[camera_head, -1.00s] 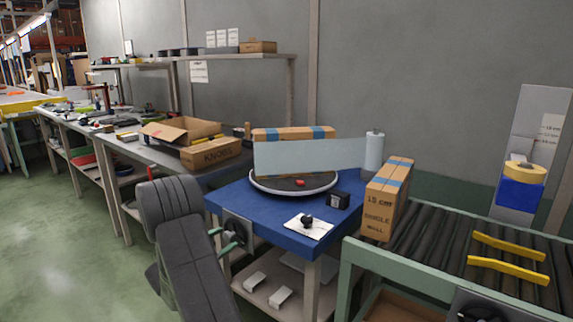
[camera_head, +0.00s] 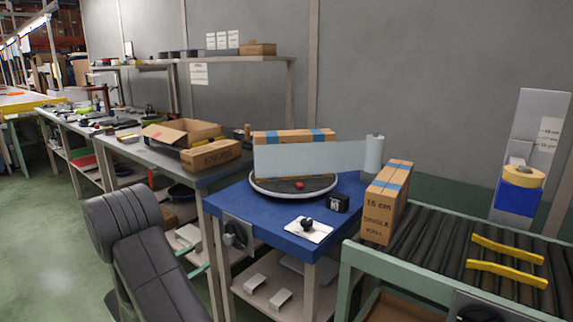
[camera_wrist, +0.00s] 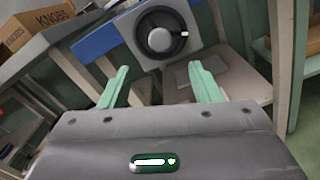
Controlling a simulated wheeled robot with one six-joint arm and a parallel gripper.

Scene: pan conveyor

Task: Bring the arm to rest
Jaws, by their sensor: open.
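My gripper (camera_wrist: 161,84) shows in the wrist view with its two green fingers spread apart and nothing between them. Ahead of the fingers is a round black knob (camera_wrist: 165,38) on a grey plate. The knob is clear of the fingers. In the head view my dark grey arm is bent at the lower left, with a bit of green finger beside it. The same knob (camera_head: 236,236) is on the front left of the blue table (camera_head: 265,232), to the right of my arm.
On the blue table are a turntable (camera_head: 262,190) with a taped box, a small black device (camera_head: 339,203) and a white plate with a black knob. A roller conveyor (camera_head: 425,235) stands at right. A workbench (camera_head: 150,152) runs along the left. Green floor is open at far left.

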